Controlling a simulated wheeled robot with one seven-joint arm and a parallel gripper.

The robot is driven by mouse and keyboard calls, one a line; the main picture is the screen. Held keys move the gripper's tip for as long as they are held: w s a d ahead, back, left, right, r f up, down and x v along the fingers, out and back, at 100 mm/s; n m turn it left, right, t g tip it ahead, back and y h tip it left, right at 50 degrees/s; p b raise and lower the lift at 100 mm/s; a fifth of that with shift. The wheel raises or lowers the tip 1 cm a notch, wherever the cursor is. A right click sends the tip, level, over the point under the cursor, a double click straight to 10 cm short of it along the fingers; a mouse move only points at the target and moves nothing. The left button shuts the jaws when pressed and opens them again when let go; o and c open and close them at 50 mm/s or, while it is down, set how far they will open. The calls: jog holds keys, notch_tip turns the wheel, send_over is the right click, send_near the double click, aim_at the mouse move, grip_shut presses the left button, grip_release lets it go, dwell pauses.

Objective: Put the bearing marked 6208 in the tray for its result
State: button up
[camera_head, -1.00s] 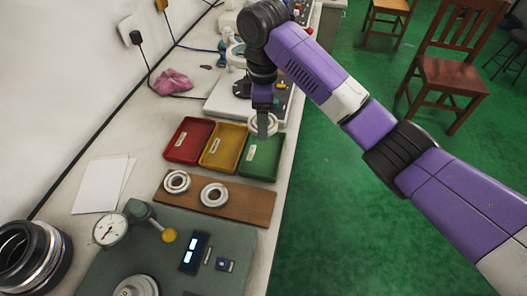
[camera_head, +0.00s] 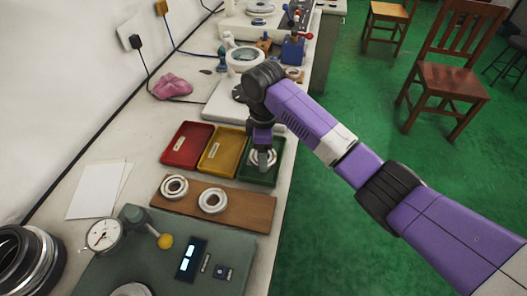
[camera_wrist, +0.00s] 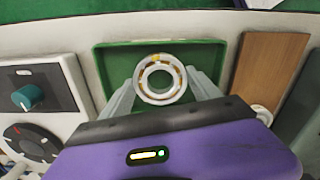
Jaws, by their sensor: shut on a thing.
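My gripper (camera_wrist: 160,92) is shut on a bearing ring (camera_wrist: 160,58), a pale ring with balls showing between its races. In the wrist view the ring sits between the two fingertips over the green tray (camera_wrist: 108,62). In the head view the gripper (camera_head: 262,160) points down into the green tray (camera_head: 275,180), with the ring (camera_head: 255,157) low inside its walls. I cannot tell whether the ring touches the tray floor. No marking on the ring is readable.
Two more bearings, one on the left (camera_head: 174,186) and one on the right (camera_head: 212,201), lie on a wooden board (camera_head: 250,208) in front of the trays. A dial gauge (camera_head: 103,236) stands on a grey-green mat nearby. A magnifier (camera_head: 246,58) and equipment stand behind.

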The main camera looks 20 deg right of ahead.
jog(key=o, duration=1.9)
jog(key=shift+f, duration=0.1)
notch_tip(320, 180, up, 12)
jog(key=shift+r+p, duration=0.15)
jog(key=shift+p, duration=0.75)
